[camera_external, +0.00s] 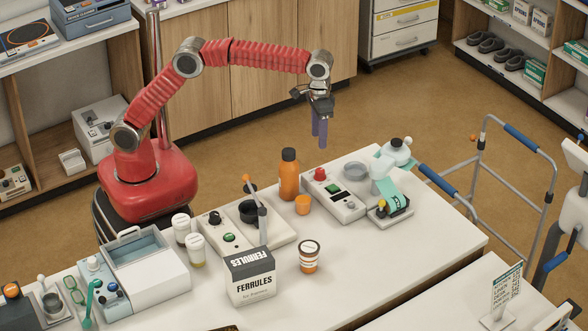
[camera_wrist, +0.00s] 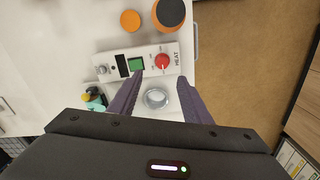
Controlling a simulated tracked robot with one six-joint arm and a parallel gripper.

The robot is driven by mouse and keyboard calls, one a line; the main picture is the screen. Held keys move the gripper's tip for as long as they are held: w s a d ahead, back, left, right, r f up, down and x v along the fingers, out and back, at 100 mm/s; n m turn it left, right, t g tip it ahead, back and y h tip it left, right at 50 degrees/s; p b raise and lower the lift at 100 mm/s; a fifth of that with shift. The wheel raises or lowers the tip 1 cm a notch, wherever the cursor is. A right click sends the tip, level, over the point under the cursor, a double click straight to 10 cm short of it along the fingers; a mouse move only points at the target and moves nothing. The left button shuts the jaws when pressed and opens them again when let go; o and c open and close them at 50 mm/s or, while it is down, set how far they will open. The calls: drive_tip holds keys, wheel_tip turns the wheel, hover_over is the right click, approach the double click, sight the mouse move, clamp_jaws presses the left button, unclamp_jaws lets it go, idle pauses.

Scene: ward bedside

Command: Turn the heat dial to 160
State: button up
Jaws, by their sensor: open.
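The heat dial is a red knob (camera_external: 320,174) on a white box (camera_external: 342,205) with a green screen. In the wrist view the red dial (camera_wrist: 162,61) sits beside the word HEAT, with small marks around it too fine to read. Its setting cannot be made out. My gripper (camera_external: 320,142) hangs above and behind the box in the external view, fingers pointing down, clear of the dial. In the wrist view my gripper (camera_wrist: 160,77) is open and empty, its two purple fingers apart, with the dial showing just beyond and between the tips.
An orange bottle (camera_external: 289,178) and a small orange cap (camera_external: 302,205) stand left of the box. A clear round dish (camera_external: 355,170) lies behind it. The table's front right is clear.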

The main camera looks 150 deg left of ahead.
sight(320, 170)
drive_tip(key=shift+s+a+f, duration=0.2)
drive_tip(key=shift+a+f, duration=0.05)
drive_tip(key=shift+a, duration=0.3)
drive_tip(key=shift+f, duration=0.1)
wheel_tip(320, 170, down, 14)
drive_tip(key=shift+r, duration=0.15)
idle(0.3)
drive_tip(key=c, duration=1)
